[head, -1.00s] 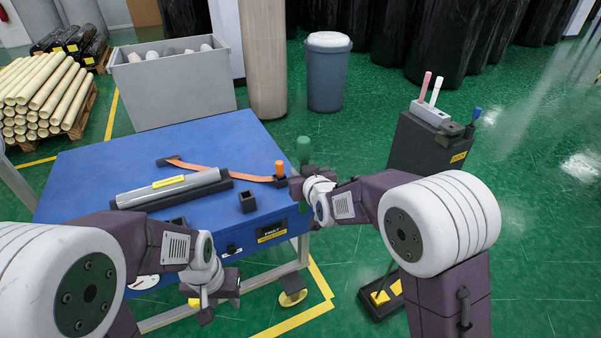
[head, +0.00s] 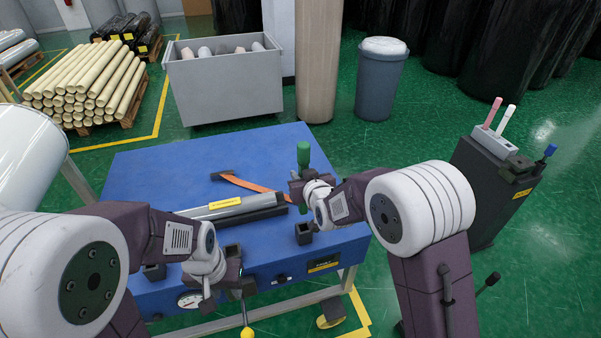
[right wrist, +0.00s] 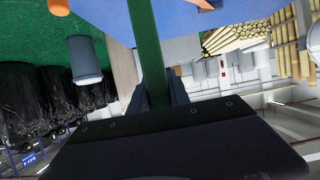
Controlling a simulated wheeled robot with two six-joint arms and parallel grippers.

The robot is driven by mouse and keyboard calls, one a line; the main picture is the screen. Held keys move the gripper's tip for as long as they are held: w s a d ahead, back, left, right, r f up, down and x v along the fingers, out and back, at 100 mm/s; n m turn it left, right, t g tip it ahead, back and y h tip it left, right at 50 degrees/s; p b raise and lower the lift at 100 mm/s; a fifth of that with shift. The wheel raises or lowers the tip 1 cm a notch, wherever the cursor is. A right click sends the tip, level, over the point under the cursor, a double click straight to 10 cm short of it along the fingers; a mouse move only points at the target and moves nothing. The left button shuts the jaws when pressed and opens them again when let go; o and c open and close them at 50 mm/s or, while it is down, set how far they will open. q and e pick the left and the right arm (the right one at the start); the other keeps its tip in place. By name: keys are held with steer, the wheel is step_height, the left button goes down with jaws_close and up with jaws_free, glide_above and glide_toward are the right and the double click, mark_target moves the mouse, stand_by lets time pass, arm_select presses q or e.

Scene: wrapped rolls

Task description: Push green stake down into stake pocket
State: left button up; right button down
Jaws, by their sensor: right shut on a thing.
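The green stake (head: 304,156) stands roughly upright in my right gripper (head: 298,188), its rounded top above the jaws. The gripper is shut on it over the right part of the blue table (head: 150,175). The stake also crosses the right wrist view (right wrist: 147,50) between the jaws. Its lower end is hidden, so I cannot tell whether it touches a pocket. A dark square stake pocket (head: 304,236) stands empty at the table's front right, just below the gripper in the picture. Another pocket (head: 233,250) is near my left gripper (head: 236,286), whose jaws are unclear.
A grey bin (head: 225,92) stands behind the table. A dark cabinet (head: 485,190) stands to the right, with green floor between.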

mark_target(302, 206)
steer(key=f+b, duration=0.2)
steer(key=f, duration=0.1)
steer(key=f+b, duration=0.2)
steer(key=b, duration=0.1)
steer(key=shift+s+d+f+b, duration=0.2)
steer(key=shift+f+b, duration=0.1)
steer(key=shift+f, duration=0.1)
stand_by(1.1)
stand_by(0.3)
steer(key=shift+f+b, duration=0.4)
steer(key=shift+b, duration=0.15)
steer(key=shift+f+b, duration=2.85)
steer(key=shift+f, duration=0.3)
steer(key=c, duration=1.1)
jaws_free()
steer(key=shift+c, duration=0.2)
